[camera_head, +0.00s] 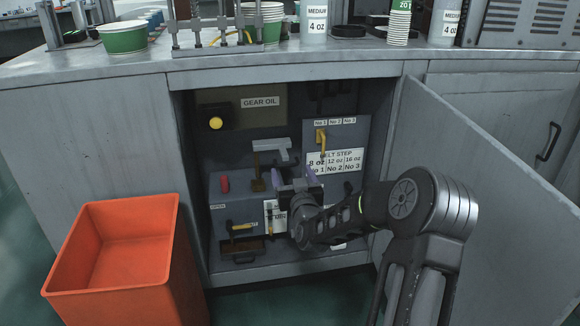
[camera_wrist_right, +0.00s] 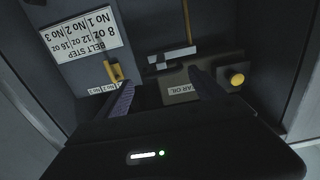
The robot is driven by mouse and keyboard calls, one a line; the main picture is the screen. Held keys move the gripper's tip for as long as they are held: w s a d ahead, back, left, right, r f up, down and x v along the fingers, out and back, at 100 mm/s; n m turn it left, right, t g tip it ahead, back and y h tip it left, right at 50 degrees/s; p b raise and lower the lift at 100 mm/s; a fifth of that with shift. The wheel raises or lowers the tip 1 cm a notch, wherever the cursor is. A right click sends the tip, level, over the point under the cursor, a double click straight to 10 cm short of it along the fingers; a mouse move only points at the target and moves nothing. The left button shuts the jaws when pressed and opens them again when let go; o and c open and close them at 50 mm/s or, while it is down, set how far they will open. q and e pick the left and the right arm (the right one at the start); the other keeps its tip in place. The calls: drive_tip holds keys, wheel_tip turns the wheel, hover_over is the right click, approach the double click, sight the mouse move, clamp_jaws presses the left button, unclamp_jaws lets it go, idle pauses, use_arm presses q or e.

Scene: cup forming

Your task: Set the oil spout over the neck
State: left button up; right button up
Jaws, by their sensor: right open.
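A light grey spout-like bar (camera_head: 270,145) with a bent right end is inside the open cabinet, below the GEAR OIL label. A brown post with a wider foot (camera_head: 258,180) stands under its left part; I cannot tell whether this is the neck or whether they are joined. In the right wrist view, which looks upside down, the grey bar (camera_wrist_right: 172,56) lies beyond the fingers. My right gripper (camera_head: 299,183) is inside the cabinet, right of and lower than the bar. Its fingers (camera_wrist_right: 163,92) are apart with nothing between them. My left gripper is not in view.
A red knob (camera_head: 224,184) and yellow-handled lever (camera_head: 240,228) are left of my gripper. A yellow handle (camera_head: 322,138) and belt step sign (camera_head: 336,161) are behind it. The open door (camera_head: 480,185) stands right; an orange bin (camera_head: 120,255) stands left.

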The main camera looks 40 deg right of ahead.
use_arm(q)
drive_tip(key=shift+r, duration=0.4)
use_arm(e)
drive_tip(key=v, duration=0.3)
drive_tip(key=shift+s, duration=0.3)
